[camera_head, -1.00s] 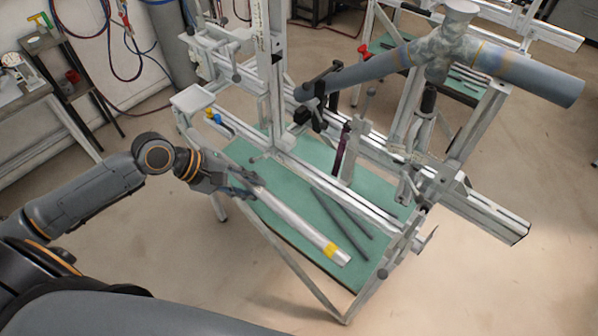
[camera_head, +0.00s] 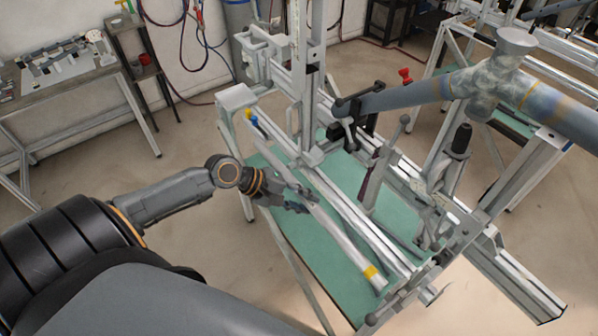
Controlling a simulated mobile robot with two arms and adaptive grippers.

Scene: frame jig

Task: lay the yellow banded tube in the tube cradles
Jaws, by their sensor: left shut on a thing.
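The yellow banded tube (camera_head: 341,240) is a pale grey tube with a yellow band near its lower right end. It slants over the green shelf of the frame jig. My left gripper (camera_head: 305,200) is shut on the tube at its upper middle, with tube showing on both sides of the fingers. From this angle I cannot tell how far the tube is above the shelf. I cannot surely pick out the tube cradles; a light plate with small grey fixtures (camera_head: 70,60) lies on the bench at the left. My right gripper is not in view.
The frame jig's long metal rail (camera_head: 355,215) runs close beside the tube. A metal upright (camera_head: 298,70), a clamp and a large grey branched pipe (camera_head: 485,85) stand beyond. The left bench (camera_head: 35,95) stands apart, with open floor (camera_head: 190,150) between.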

